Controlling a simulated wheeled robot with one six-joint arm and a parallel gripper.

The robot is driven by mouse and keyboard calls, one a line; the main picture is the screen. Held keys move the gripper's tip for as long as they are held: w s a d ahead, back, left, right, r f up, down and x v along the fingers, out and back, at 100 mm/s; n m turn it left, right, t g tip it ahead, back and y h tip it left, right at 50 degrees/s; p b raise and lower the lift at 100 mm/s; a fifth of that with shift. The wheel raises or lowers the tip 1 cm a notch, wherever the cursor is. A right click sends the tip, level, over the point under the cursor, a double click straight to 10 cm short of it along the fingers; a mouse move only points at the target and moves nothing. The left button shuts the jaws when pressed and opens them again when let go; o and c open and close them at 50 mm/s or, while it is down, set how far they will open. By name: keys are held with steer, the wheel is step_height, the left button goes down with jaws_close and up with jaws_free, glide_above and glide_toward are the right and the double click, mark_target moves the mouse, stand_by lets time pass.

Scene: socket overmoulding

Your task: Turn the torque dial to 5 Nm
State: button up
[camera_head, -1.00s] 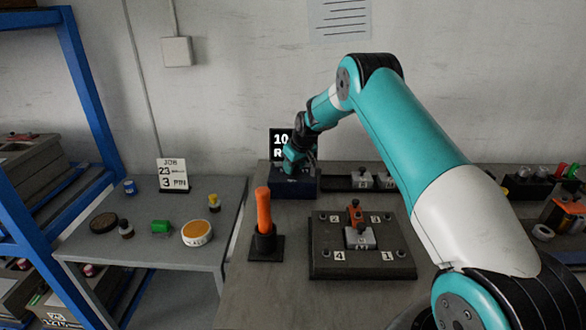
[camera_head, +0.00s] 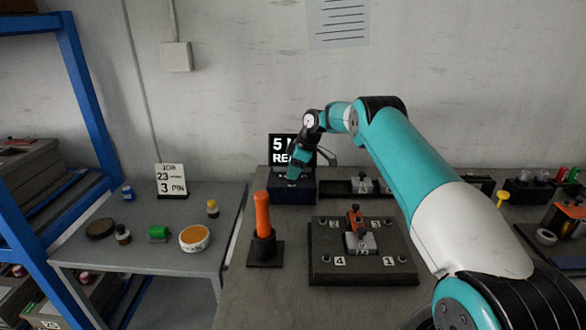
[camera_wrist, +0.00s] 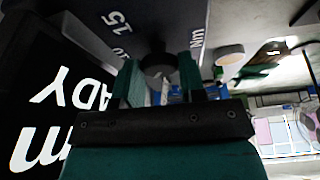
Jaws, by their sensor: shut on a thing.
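The torque unit is a dark blue box (camera_head: 293,192) at the back of the bench, with a black display (camera_head: 279,143) behind it. The display shows a 5 and the start of a second line, "REA"; my arm covers the rest. In the wrist view the dial face (camera_wrist: 120,35) carries the marks 10, 15 and Nm. My gripper (camera_head: 295,172) is down at the top of the box. The wrist view shows its two teal fingers on either side of the dark round dial knob (camera_wrist: 158,66), shut on it. The knob's pointer is not visible.
A dark fixture plate (camera_head: 330,272) with numbered corners stands in front of the unit. An orange-handled tool (camera_head: 263,215) stands upright in a black holder to its left. A job card (camera_head: 171,180) and small pots are on the left table. The bench between is clear.

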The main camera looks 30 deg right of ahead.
steer(key=shift+d+r+n, duration=0.1)
steer(key=shift+n, duration=0.3)
steer(key=o, duration=0.9)
steer(key=p+v, duration=0.8)
steer(key=v, duration=0.9)
steer(key=shift+w+d+r, duration=0.15)
